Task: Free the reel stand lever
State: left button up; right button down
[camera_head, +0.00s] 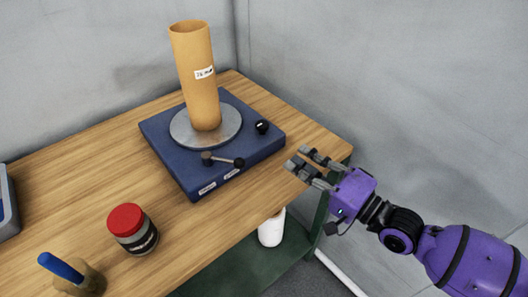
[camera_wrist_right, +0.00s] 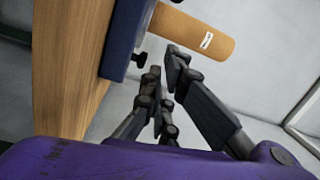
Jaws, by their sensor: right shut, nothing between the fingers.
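The reel stand is a blue base (camera_head: 238,158) on the wooden table, with a round metal plate (camera_head: 180,130) on top. A tan cardboard tube (camera_head: 198,90) with a white label stands upright on the plate; the tube also shows in the right wrist view (camera_wrist_right: 192,32). A lever (camera_head: 223,161) with a dark hub and a dark knobbed end lies across the base's front corner. My right gripper (camera_head: 300,158) is shut and empty, to the right of the base and apart from the lever. In the right wrist view the fingers (camera_wrist_right: 165,72) point toward the stand. My left gripper is out of view.
A black knob (camera_head: 262,126) sits on the base's right side. A red-lidded jar (camera_head: 134,228) and a holder (camera_head: 83,281) with a blue-handled tool stand at the front left. A white container (camera_head: 271,229) is below the table edge. Grey walls are behind and right.

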jog(key=p+x, duration=0.1)
jog(key=x, duration=0.8)
jog(key=shift+w+a+r, duration=0.15)
jog(key=shift+w+a, duration=0.1)
jog(key=shift+a, duration=0.05)
jog(key=shift+s+a+f+p, duration=0.15)
jog(key=shift+s+a+p, duration=0.25)
jog(key=shift+s, duration=0.15)
jog(key=shift+s+a+f+p, duration=0.15)
jog(key=shift+s+a+p, duration=0.25)
jog(key=shift+s, duration=0.2)
jog(key=shift+s+a, duration=0.15)
jog(key=shift+s, duration=0.15)
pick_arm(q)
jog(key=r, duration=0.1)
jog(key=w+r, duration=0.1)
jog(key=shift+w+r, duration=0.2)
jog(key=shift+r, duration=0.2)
pick_arm(e)
jog(key=shift+s+a+f, duration=0.1)
jog(key=shift+s+f, duration=0.05)
jog(key=shift+f, duration=0.1)
